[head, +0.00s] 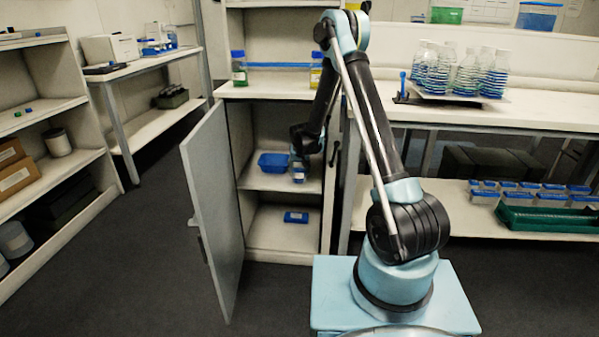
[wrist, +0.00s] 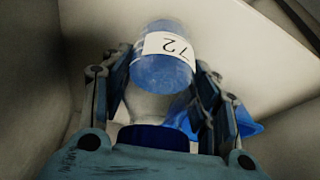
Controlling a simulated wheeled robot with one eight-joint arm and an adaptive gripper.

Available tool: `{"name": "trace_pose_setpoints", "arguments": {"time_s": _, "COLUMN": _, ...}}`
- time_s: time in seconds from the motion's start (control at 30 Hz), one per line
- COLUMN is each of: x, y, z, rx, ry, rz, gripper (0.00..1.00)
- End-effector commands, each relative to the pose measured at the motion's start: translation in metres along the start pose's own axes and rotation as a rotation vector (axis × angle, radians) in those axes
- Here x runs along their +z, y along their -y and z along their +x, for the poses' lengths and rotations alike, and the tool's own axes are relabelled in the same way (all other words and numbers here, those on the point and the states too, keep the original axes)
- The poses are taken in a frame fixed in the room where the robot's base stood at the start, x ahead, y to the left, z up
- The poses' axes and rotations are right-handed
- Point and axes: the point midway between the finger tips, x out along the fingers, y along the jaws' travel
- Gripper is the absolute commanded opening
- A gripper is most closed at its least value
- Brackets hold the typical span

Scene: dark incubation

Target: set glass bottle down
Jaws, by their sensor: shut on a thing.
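The glass bottle (wrist: 164,72) is between the fingers of my gripper (wrist: 155,95) in the wrist view. It has clear glass, a blue part and a white label that reads upside down. In the head view the bottle (head: 299,171) is inside the open cabinet at the middle shelf (head: 262,182), near its right side. My gripper (head: 300,155) is shut on it. Whether the bottle's base touches the shelf is hard to tell.
A blue tray (head: 272,162) sits left of the bottle on the same shelf; it also shows in the wrist view (wrist: 245,122). The cabinet door (head: 215,205) stands open to the left. A blue item (head: 296,217) lies on the shelf below. Bottles (head: 240,68) stand on top.

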Motion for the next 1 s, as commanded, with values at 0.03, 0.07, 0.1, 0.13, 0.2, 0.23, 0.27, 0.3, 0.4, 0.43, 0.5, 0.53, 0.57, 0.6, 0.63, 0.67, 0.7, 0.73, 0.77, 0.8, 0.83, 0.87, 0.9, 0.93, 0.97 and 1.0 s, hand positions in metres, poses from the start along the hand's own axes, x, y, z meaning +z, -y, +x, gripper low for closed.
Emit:
{"name": "trace_pose_setpoints", "arguments": {"time_s": 0.03, "x": 0.0, "y": 0.0, "z": 0.0, "rx": 0.0, "ry": 0.0, "rz": 0.0, "gripper": 0.18}}
{"name": "trace_pose_setpoints", "arguments": {"time_s": 0.07, "x": 0.0, "y": 0.0, "z": 0.0, "rx": 0.0, "ry": 0.0, "rz": 0.0, "gripper": 0.18}}
{"name": "trace_pose_setpoints", "arguments": {"time_s": 0.1, "x": 0.0, "y": 0.0, "z": 0.001, "rx": 0.0, "ry": 0.0, "rz": 0.0, "gripper": 0.18}}
{"name": "trace_pose_setpoints", "arguments": {"time_s": 0.13, "x": 0.0, "y": -0.001, "z": 0.001, "rx": 0.0, "ry": 0.0, "rz": 0.0, "gripper": 0.59}}
{"name": "trace_pose_setpoints", "arguments": {"time_s": 0.2, "x": 0.0, "y": -0.001, "z": 0.001, "rx": 0.0, "ry": 0.0, "rz": 0.001, "gripper": 0.75}}
{"name": "trace_pose_setpoints", "arguments": {"time_s": 0.23, "x": 0.0, "y": -0.001, "z": 0.001, "rx": 0.0, "ry": 0.0, "rz": 0.001, "gripper": 0.75}}
{"name": "trace_pose_setpoints", "arguments": {"time_s": 0.27, "x": 0.0, "y": -0.001, "z": 0.001, "rx": 0.0, "ry": 0.0, "rz": 0.001, "gripper": 0.75}}
{"name": "trace_pose_setpoints", "arguments": {"time_s": 0.3, "x": 0.0, "y": -0.001, "z": 0.001, "rx": 0.0, "ry": 0.0, "rz": 0.001, "gripper": 0.75}}
{"name": "trace_pose_setpoints", "arguments": {"time_s": 0.4, "x": 0.0, "y": -0.001, "z": 0.001, "rx": 0.001, "ry": 0.0, "rz": 0.001, "gripper": 0.75}}
{"name": "trace_pose_setpoints", "arguments": {"time_s": 0.43, "x": 0.0, "y": -0.001, "z": 0.001, "rx": 0.001, "ry": 0.0, "rz": 0.001, "gripper": 0.75}}
{"name": "trace_pose_setpoints", "arguments": {"time_s": 0.5, "x": 0.0, "y": -0.001, "z": 0.001, "rx": 0.001, "ry": 0.0, "rz": 0.001, "gripper": 0.75}}
{"name": "trace_pose_setpoints", "arguments": {"time_s": 0.53, "x": 0.0, "y": -0.001, "z": 0.001, "rx": 0.001, "ry": 0.0, "rz": 0.001, "gripper": 0.75}}
{"name": "trace_pose_setpoints", "arguments": {"time_s": 0.57, "x": 0.0, "y": -0.001, "z": 0.0, "rx": 0.001, "ry": 0.0, "rz": 0.001, "gripper": 0.75}}
{"name": "trace_pose_setpoints", "arguments": {"time_s": 0.6, "x": -0.001, "y": -0.001, "z": -0.001, "rx": 0.001, "ry": 0.0, "rz": 0.001, "gripper": 0.75}}
{"name": "trace_pose_setpoints", "arguments": {"time_s": 0.63, "x": -0.001, "y": -0.001, "z": -0.002, "rx": 0.001, "ry": 0.0, "rz": 0.001, "gripper": 0.75}}
{"name": "trace_pose_setpoints", "arguments": {"time_s": 0.67, "x": -0.001, "y": -0.001, "z": -0.003, "rx": 0.001, "ry": 0.0, "rz": 0.001, "gripper": 0.75}}
{"name": "trace_pose_setpoints", "arguments": {"time_s": 0.7, "x": -0.001, "y": -0.001, "z": -0.006, "rx": 0.001, "ry": 0.0, "rz": 0.001, "gripper": 0.75}}
{"name": "trace_pose_setpoints", "arguments": {"time_s": 0.73, "x": -0.001, "y": -0.001, "z": -0.008, "rx": 0.001, "ry": 0.0, "rz": 0.001, "gripper": 0.75}}
{"name": "trace_pose_setpoints", "arguments": {"time_s": 0.77, "x": -0.001, "y": -0.002, "z": -0.011, "rx": 0.001, "ry": 0.0, "rz": 0.001, "gripper": 0.75}}
{"name": "trace_pose_setpoints", "arguments": {"time_s": 0.8, "x": -0.001, "y": -0.002, "z": -0.015, "rx": 0.001, "ry": 0.0, "rz": 0.001, "gripper": 0.75}}
{"name": "trace_pose_setpoints", "arguments": {"time_s": 0.83, "x": -0.001, "y": -0.002, "z": -0.019, "rx": 0.001, "ry": 0.0, "rz": 0.001, "gripper": 0.75}}
{"name": "trace_pose_setpoints", "arguments": {"time_s": 0.87, "x": 0.0, "y": -0.002, "z": -0.023, "rx": 0.001, "ry": 0.0, "rz": 0.001, "gripper": 0.75}}
{"name": "trace_pose_setpoints", "arguments": {"time_s": 0.9, "x": 0.0, "y": -0.002, "z": -0.029, "rx": 0.001, "ry": 0.0, "rz": 0.001, "gripper": 0.75}}
{"name": "trace_pose_setpoints", "arguments": {"time_s": 0.93, "x": 0.0, "y": -0.002, "z": -0.033, "rx": 0.001, "ry": 0.0, "rz": 0.001, "gripper": 0.75}}
{"name": "trace_pose_setpoints", "arguments": {"time_s": 0.97, "x": 0.0, "y": -0.002, "z": -0.037, "rx": 0.001, "ry": 0.0, "rz": 0.001, "gripper": 0.75}}
{"name": "trace_pose_setpoints", "arguments": {"time_s": 1.0, "x": 0.0, "y": -0.002, "z": -0.043, "rx": 0.001, "ry": 0.0, "rz": 0.001, "gripper": 0.75}}
